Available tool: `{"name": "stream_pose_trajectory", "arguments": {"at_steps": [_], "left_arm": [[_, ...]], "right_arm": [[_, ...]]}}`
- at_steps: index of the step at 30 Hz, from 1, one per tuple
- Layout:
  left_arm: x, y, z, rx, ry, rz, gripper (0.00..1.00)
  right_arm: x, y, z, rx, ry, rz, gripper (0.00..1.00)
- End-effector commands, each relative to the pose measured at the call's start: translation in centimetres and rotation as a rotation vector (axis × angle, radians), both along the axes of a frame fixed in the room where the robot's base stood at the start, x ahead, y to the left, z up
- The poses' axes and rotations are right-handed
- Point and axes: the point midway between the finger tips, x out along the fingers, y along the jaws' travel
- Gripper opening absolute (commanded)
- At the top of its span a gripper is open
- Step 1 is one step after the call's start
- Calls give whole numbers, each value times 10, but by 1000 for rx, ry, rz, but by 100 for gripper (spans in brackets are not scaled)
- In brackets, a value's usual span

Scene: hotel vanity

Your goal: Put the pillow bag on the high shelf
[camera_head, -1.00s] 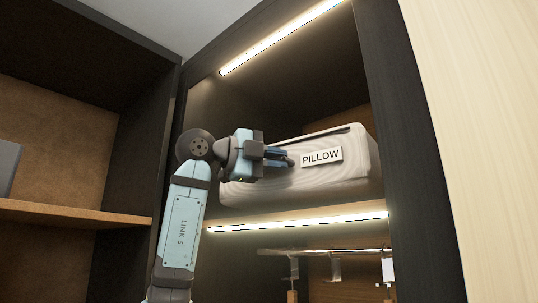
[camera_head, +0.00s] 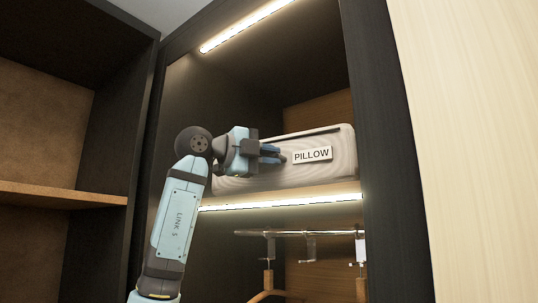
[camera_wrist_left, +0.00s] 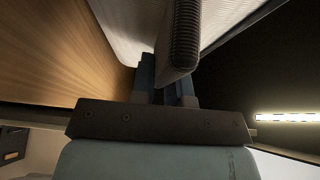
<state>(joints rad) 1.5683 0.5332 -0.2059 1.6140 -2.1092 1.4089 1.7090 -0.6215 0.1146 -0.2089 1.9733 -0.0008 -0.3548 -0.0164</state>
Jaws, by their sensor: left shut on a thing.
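The pillow bag (camera_head: 336,170) is a pale, wavy-patterned box shape with a "PILLOW" label on its front. In the head view it is at the high shelf (camera_head: 322,190), inside the upper compartment, and its underside looks close to the shelf board. Whether it rests on the board I cannot tell. My left gripper (camera_head: 279,156) is at the front of the bag, left of the label, shut on it. In the left wrist view, the fingers (camera_wrist_left: 168,88) close around a dark ribbed handle (camera_wrist_left: 183,35) of the bag. My right gripper is not in view.
A light strip (camera_head: 280,203) runs along the shelf's front edge, and another (camera_head: 245,25) is at the top. A rail (camera_head: 300,233) with hangers is below. Dark upright panels flank the compartment. A lower wooden shelf (camera_head: 60,194) is at left.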

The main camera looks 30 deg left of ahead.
Motion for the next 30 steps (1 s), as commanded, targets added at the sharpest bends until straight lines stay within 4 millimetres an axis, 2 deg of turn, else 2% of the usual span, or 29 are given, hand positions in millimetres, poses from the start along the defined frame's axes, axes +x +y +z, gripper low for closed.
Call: {"name": "stream_pose_trajectory", "arguments": {"at_steps": [12,13,16,17,26,30], "left_arm": [[-1,0,-2,0,-4,0,0],[-1,0,-2,0,-4,0,17],[-1,0,-2,0,-4,0,40],[-1,0,-2,-1,-3,0,44],[-1,1,-4,0,1,0,44],[-14,8,-5,1,-3,1,44]], "right_arm": [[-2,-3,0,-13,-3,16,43],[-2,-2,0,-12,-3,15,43],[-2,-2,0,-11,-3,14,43],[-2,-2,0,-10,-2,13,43],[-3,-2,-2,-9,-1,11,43],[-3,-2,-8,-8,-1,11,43]]}}
